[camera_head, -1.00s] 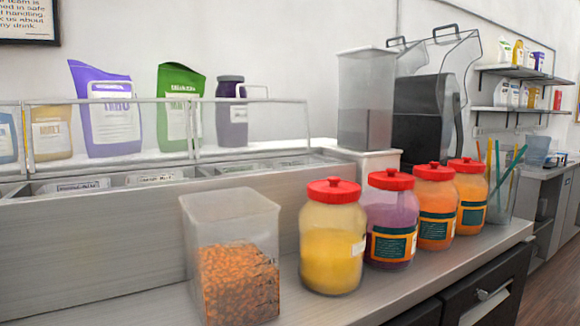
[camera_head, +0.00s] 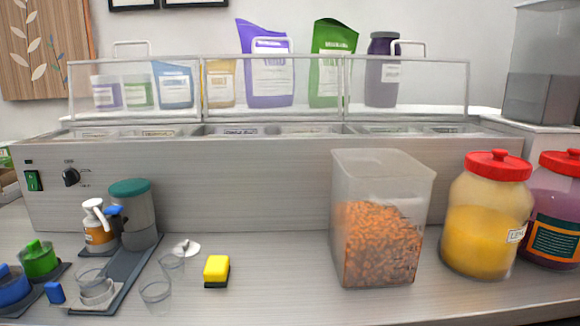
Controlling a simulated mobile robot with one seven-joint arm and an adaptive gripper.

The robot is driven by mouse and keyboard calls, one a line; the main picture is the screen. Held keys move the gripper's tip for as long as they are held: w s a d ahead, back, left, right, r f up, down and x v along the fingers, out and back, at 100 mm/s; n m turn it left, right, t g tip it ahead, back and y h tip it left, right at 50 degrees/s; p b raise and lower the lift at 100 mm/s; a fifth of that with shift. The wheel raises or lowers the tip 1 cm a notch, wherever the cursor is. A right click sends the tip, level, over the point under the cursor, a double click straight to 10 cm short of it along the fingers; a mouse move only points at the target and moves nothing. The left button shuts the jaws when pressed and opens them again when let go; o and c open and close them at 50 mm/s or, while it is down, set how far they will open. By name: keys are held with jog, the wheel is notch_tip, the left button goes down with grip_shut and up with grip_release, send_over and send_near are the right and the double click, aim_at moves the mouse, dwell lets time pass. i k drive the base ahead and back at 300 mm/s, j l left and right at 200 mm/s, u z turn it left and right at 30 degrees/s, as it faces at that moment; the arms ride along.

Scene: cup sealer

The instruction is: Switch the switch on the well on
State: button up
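A long metal food well (camera_head: 270,180) with a clear glass guard stands on the counter across the middle of the view. On its front panel at the far left is a green rocker switch (camera_head: 33,181). A black rotary knob (camera_head: 71,177) sits to the right of that switch. Which way the rocker is set is too small to tell. My gripper is not in view.
Bottles, small cups and a grey canister with a green lid (camera_head: 131,212) stand on the counter below and right of the switch. A yellow sponge (camera_head: 216,271), a clear bin of orange pieces (camera_head: 380,220) and red-lidded jars (camera_head: 487,215) stand farther right. Counter between sponge and bin is clear.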

aim_at(34, 184)
jog(key=i+j+u, duration=0.25)
jog(key=i+j, duration=0.65)
